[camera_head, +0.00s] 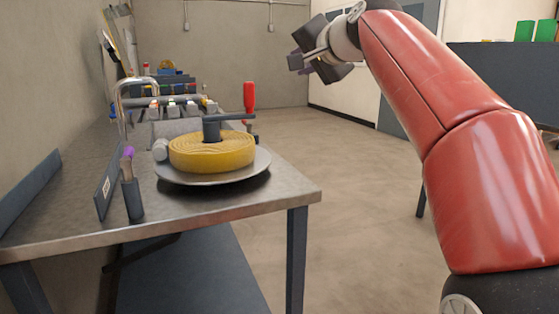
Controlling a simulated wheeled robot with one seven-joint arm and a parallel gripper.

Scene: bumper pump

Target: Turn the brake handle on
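A red upright handle (249,97) stands at the right end of a dark crank arm (228,117). The arm comes from a hub above a coiled yellow roll on a round metal plate. This looks like the brake handle, but I cannot be sure; no label shows. My gripper (300,60) is in the air up and to the right of the red handle, clearly apart from it. Its fingers are small and partly hidden, so I cannot tell whether they are open or shut. Nothing clearly shows held in it.
The yellow roll (212,152) and its plate (215,179) sit on a metal table (270,197). A curved metal pipe (122,105), small levers (172,101) and a dark holder (132,199) stand on the left. Open floor (345,165) lies right of the table.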

